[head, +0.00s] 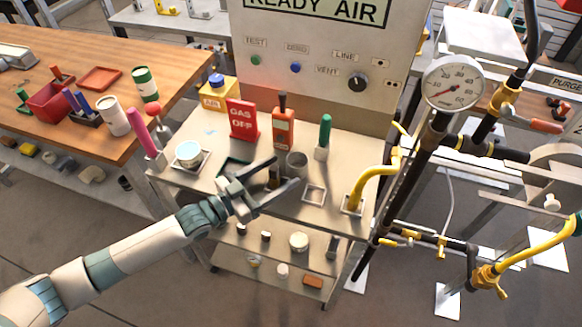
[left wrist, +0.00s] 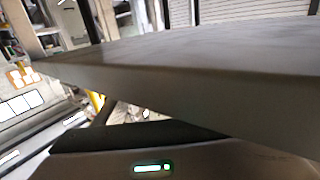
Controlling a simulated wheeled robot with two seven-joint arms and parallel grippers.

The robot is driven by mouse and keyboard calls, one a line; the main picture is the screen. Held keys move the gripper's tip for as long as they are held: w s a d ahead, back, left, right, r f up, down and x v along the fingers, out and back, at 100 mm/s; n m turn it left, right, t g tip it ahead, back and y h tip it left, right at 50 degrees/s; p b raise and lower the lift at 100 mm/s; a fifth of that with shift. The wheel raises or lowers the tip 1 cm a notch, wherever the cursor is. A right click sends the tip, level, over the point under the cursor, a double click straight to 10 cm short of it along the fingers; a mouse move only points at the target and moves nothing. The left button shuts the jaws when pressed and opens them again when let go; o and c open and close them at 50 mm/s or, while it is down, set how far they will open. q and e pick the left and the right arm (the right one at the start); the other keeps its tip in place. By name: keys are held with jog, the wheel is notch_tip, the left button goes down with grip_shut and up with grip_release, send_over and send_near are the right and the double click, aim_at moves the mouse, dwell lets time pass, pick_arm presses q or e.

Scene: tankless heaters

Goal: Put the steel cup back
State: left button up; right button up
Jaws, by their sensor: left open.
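A grey steel cup (head: 297,164) stands upright on the steel cart top (head: 222,130), behind my left gripper's fingertips. An empty square frame (head: 314,195) lies on the cart top just in front and to the right of the cup. My left gripper (head: 285,172) is open, its two fingers pointing right over the cart top. One finger reaches close to the cup; I cannot tell whether they touch. Nothing shows between the fingers that I can make out as held. My right gripper is not in view.
An orange meter (head: 283,128), a red GAS OFF sign (head: 242,120) and a green-handled tool (head: 323,138) stand behind the cup. A white-topped can (head: 189,153) sits in a square tray at left. A yellow bent pipe (head: 370,180) rises at right.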

pick_arm(q)
jog(key=shift+r, duration=0.5)
jog(key=shift+s+a+f+p, duration=0.2)
jog(key=shift+s+f+p, duration=0.05)
jog(key=shift+p, duration=0.05)
jog(key=v, duration=0.4)
jog(key=shift+s+a+f+p, duration=0.1)
jog(key=shift+a+f+p, duration=0.15)
jog(key=shift+p, duration=0.1)
jog(key=v, duration=0.9)
jog(key=shift+p, duration=0.45)
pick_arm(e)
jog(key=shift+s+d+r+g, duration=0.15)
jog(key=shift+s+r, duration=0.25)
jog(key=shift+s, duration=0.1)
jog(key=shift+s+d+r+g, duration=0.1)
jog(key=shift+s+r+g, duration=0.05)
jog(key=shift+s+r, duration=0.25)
pick_arm(q)
jog(key=shift+f, duration=0.2)
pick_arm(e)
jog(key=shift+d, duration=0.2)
pick_arm(q)
jog(key=shift+a, duration=0.2)
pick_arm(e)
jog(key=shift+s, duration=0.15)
